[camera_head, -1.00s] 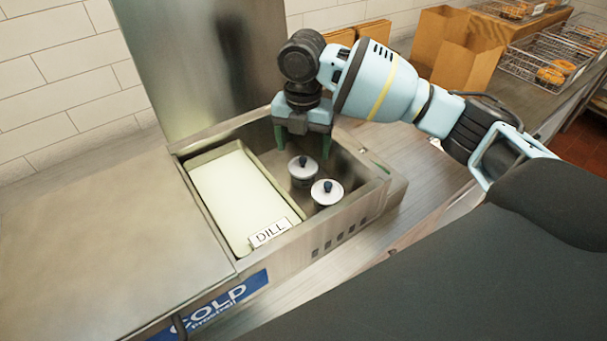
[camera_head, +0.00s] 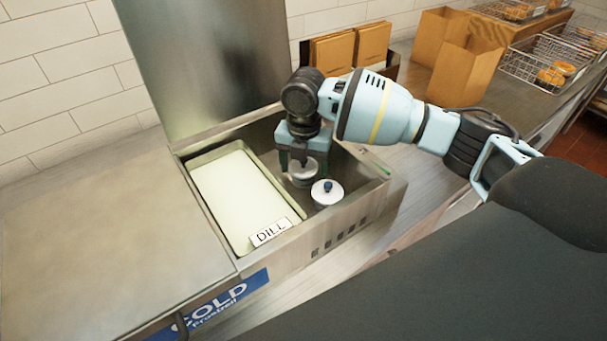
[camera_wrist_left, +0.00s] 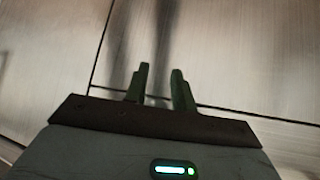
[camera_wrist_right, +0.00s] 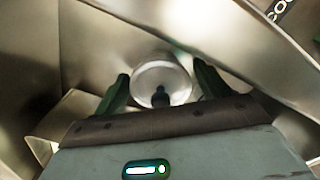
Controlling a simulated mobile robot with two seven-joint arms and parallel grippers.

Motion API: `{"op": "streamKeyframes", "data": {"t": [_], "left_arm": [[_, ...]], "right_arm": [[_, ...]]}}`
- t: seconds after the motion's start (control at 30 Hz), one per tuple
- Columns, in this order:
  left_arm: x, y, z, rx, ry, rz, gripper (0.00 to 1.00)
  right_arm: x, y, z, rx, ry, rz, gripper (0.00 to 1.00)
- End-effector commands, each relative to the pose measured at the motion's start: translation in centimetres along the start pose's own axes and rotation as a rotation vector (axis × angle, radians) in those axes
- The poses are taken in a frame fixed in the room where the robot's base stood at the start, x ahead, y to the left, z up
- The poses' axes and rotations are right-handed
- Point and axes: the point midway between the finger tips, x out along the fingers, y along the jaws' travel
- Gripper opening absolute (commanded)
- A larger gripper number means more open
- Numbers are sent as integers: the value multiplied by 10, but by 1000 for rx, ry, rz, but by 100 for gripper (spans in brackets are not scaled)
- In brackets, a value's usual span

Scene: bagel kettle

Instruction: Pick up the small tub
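Two small round tubs with silvery lids and dark knobs stand in the open cold well, right of the dill pan (camera_head: 245,195). My right gripper (camera_head: 304,165) is lowered over the rear tub (camera_head: 305,180), partly hiding it. In the right wrist view, its open fingers (camera_wrist_right: 162,78) stand either side of a round lidded tub (camera_wrist_right: 165,72), with narrow gaps visible. The front tub (camera_head: 327,193) stands free, close to the rear one. In the left wrist view, my left gripper (camera_wrist_left: 160,78) is empty, its fingers a little apart above a metal surface.
The well's metal walls (camera_head: 345,217) surround the tubs closely. A flat steel cover (camera_head: 90,230) lies to the left. Paper bags (camera_head: 465,70) and wire baskets (camera_head: 550,60) with bagels stand at the back right.

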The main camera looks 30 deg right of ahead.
Motion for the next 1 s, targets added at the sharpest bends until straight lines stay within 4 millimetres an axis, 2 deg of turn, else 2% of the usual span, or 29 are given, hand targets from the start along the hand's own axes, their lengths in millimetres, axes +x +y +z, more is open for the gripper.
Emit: {"op": "streamKeyframes", "data": {"t": [0.03, 0.27, 0.33, 0.37, 0.57, 0.67, 1.0], "left_arm": [[0, 0, 0, 1, 0, 0, 26], [0, 0, 0, 0, -1, 0, 26], [0, 0, 1, -2, -1, -1, 26], [0, 0, 1, -2, -1, -1, 26], [1, 2, 0, -10, -1, -1, 26], [1, 3, 0, -13, 0, -1, 26], [1, 3, -1, -14, 1, -1, 26]], "right_arm": [[0, 0, 0, 0, 0, 0, 66], [0, 0, 0, 0, 0, 1, 36], [-1, 0, 0, 0, 0, 1, 36], [-1, 0, 0, 0, 0, 1, 32], [-3, 1, 0, 0, -1, 2, 32], [-13, 1, 0, 0, -2, 4, 32], [-74, 1, 0, -1, -1, 4, 32]]}}
